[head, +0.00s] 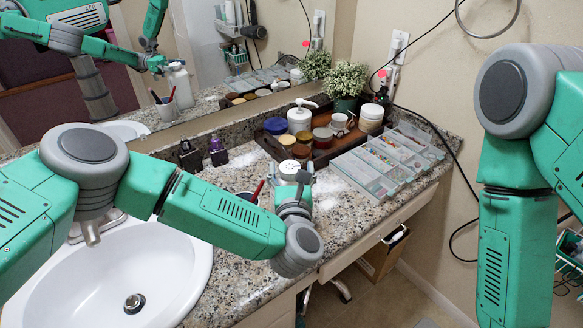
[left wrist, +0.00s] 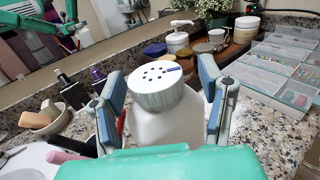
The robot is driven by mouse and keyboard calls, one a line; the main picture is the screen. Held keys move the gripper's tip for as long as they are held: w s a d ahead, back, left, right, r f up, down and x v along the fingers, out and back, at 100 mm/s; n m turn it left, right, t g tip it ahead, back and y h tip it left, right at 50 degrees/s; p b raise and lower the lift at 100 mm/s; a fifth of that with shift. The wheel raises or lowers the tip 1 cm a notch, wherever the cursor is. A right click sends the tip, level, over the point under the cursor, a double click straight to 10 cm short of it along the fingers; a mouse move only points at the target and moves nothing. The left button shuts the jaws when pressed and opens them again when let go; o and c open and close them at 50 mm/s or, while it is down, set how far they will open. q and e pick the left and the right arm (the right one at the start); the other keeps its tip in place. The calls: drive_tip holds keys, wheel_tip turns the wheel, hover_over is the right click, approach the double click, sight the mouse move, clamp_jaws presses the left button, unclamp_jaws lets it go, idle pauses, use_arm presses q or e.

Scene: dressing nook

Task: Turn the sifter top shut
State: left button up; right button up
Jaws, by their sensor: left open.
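A white bottle (left wrist: 165,132) stands upright on the granite counter. Its sifter top (left wrist: 157,86) has a ribbed pale grey-green side and a white face with several dark holes showing. In the head view the sifter top (head: 289,167) shows at the end of my left arm, and the gripper hides most of the bottle. My left gripper (head: 292,182) is open, with one finger on each side of the bottle's upper part. In the left wrist view a gap shows beside the top. My right arm is at the right of the head view; its gripper is outside the picture.
A wooden tray (head: 268,147) with jars, a pump bottle (head: 299,118) and a plant (head: 347,80) stands behind. Clear organizer boxes (head: 372,170) lie to the right. A cup with a red-handled item, dark bottles (head: 190,158) and the sink (head: 115,270) are left.

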use_arm(q)
drive_tip(key=shift+w, duration=0.15)
drive_tip(key=shift+a, duration=0.2)
drive_tip(key=c, duration=1.2)
drive_tip(key=shift+c, duration=0.2)
